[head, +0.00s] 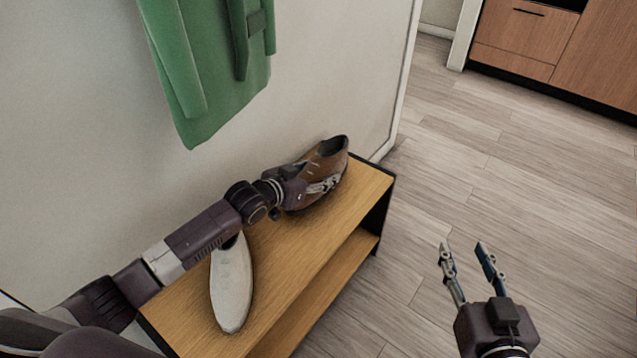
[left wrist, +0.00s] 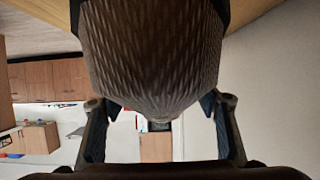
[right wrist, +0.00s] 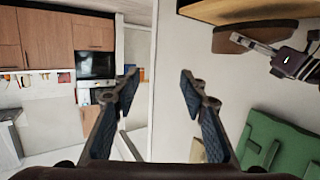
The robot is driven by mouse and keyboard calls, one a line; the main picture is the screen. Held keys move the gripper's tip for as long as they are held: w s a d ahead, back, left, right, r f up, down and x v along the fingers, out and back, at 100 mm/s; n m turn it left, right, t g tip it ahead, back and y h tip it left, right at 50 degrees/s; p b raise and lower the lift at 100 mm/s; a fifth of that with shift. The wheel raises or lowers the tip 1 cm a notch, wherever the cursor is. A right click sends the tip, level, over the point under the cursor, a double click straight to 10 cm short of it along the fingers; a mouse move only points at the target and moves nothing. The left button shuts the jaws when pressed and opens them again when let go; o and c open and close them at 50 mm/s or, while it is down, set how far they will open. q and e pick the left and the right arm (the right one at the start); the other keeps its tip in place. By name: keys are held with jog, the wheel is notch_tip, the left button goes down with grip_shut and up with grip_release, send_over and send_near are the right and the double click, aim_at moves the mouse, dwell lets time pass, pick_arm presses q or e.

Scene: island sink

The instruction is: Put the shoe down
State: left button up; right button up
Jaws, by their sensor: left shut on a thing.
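A brown shoe (head: 328,158) is at the far end of the wooden bench (head: 300,232), close above or on its top; I cannot tell whether it touches. My left gripper (head: 318,187) is shut on the brown shoe. In the left wrist view its dark textured sole (left wrist: 155,55) fills the space between the fingers (left wrist: 160,103). A white shoe (head: 231,288) lies on the near part of the bench, partly hidden by my left arm. My right gripper (head: 464,247) is open and empty over the floor, right of the bench.
A green coat (head: 205,70) hangs on the wall above the bench. The bench has a lower shelf (head: 330,275). The floor (head: 480,150) on the right is clear, with wooden cabinets (head: 560,50) at the back.

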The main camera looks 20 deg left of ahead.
pick_arm(q)
notch_tip(320, 180, down, 3)
jog(key=shift+b, duration=0.55)
jog(key=shift+f, duration=0.1)
pick_arm(e)
notch_tip(320, 180, up, 7)
jog(key=w+a+t+y, duration=0.1)
jog(key=t, duration=0.2)
jog(key=shift+t, duration=0.3)
pick_arm(q)
jog(key=shift+f, duration=0.15)
pick_arm(e)
jog(key=shift+a, duration=0.1)
pick_arm(q)
jog(key=o, duration=1.4)
pick_arm(e)
jog(key=shift+r, duration=0.1)
